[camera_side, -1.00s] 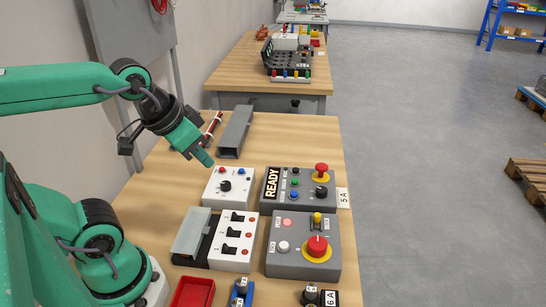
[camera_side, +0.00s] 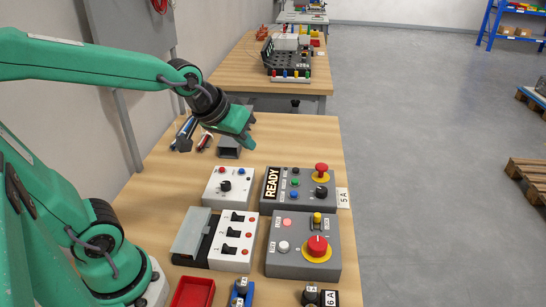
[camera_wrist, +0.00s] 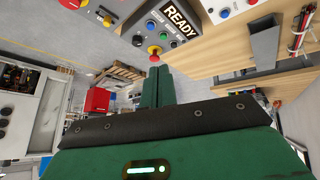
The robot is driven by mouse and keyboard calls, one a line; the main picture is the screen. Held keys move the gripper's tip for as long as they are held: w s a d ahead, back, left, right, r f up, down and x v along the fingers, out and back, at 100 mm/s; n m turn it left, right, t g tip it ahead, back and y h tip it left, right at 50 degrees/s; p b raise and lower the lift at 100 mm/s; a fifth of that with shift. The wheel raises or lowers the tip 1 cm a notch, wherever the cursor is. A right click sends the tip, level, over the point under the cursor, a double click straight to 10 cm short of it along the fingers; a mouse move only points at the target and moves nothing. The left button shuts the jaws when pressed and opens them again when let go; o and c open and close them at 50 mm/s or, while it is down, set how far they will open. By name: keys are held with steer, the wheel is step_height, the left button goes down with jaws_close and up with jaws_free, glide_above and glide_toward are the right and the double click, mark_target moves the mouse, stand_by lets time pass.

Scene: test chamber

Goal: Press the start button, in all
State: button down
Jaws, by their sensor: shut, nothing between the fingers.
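The grey control box (camera_side: 275,205) with a READY display (camera_side: 271,184) stands on the table by the 5A tag. The button labels are too small to read, so I cannot tell which is start. My gripper (camera_side: 251,142) is shut and empty, in the air beyond the box's far edge. In the wrist view its green fingers (camera_wrist: 157,88) point toward the box, with the mushroom button (camera_wrist: 154,50) just past their tips.
A white box with a knob (camera_side: 216,200) stands left of the READY box. Nearer are a white switch box (camera_side: 227,261), a grey box with a large red knob (camera_side: 317,246) and a red tray (camera_side: 205,283). A grey channel (camera_side: 229,154) lies behind.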

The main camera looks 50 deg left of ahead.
mark_target(295, 182)
steer(key=w+f+n+t, duration=0.1)
steer(key=w+f+n, duration=0.1)
steer(key=w, duration=0.5)
steer(key=w+a+f+n+t, duration=0.1)
steer(key=w+f+n, duration=0.2)
steer(key=w+f, duration=0.2)
steer(key=shift+w+a+f, duration=0.15)
steer(key=shift+w, duration=1.5)
steer(key=shift+f, duration=0.15)
steer(key=shift+f, duration=4.25)
steer(key=shift+f, duration=0.9)
steer(key=shift+r, duration=0.9)
